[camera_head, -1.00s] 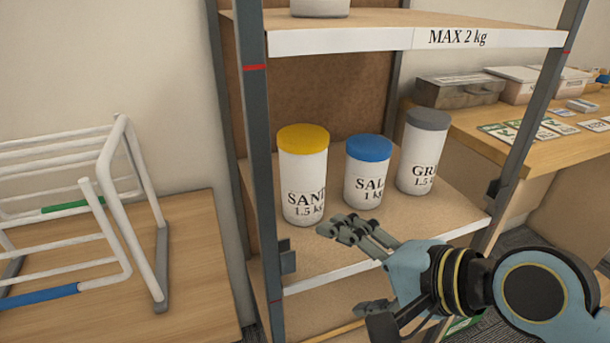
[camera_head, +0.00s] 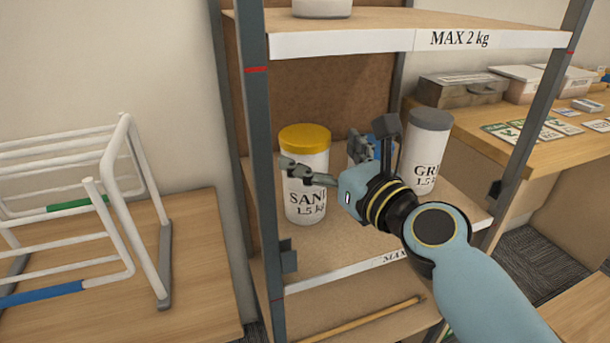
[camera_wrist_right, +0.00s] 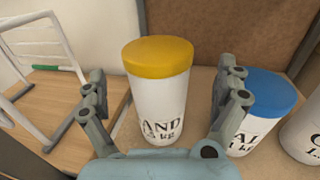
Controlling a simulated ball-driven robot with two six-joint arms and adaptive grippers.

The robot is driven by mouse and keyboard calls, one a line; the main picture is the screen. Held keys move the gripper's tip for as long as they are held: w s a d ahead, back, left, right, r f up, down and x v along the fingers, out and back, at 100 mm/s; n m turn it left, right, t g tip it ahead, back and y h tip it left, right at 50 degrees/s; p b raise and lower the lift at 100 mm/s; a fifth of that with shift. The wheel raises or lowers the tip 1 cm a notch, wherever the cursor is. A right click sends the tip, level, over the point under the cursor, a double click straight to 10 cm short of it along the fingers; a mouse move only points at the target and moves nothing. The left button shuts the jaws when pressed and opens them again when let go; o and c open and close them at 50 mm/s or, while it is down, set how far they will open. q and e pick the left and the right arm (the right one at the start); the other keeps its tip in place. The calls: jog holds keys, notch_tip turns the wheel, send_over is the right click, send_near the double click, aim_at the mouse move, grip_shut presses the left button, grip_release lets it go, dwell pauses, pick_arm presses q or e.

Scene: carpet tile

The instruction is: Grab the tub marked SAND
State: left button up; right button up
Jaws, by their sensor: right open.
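The SAND tub (camera_head: 305,198) is a white cylinder with a yellow lid, upright at the left of the middle shelf. It also shows in the right wrist view (camera_wrist_right: 158,95), upright between the two fingers. My right gripper (camera_head: 322,158) is open at the tub, one finger crossing in front of its label in the head view. In the wrist view the right gripper (camera_wrist_right: 163,98) has a finger on each side of the tub, with gaps visible. I cannot tell how deep the tub sits between them. My left gripper is not in view.
A blue-lidded tub (camera_wrist_right: 262,105) stands close right of the right finger, mostly hidden in the head view. A grey-lidded GR... tub (camera_head: 428,145) stands farther right. Shelf posts (camera_head: 258,140) and the upper shelf (camera_head: 380,38) bound the space. A white rack (camera_head: 130,200) stands left.

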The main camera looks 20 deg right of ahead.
aim_at(305, 141)
jog(key=x, duration=0.5)
jog(key=shift+a+f+b, duration=0.15)
jog(key=shift+f+b, duration=0.1)
jog(key=shift+b, duration=0.05)
jog(key=c, duration=1.5)
jog(key=shift+r, duration=0.2)
jog(key=shift+c, duration=0.9)
jog(key=shift+r, duration=0.15)
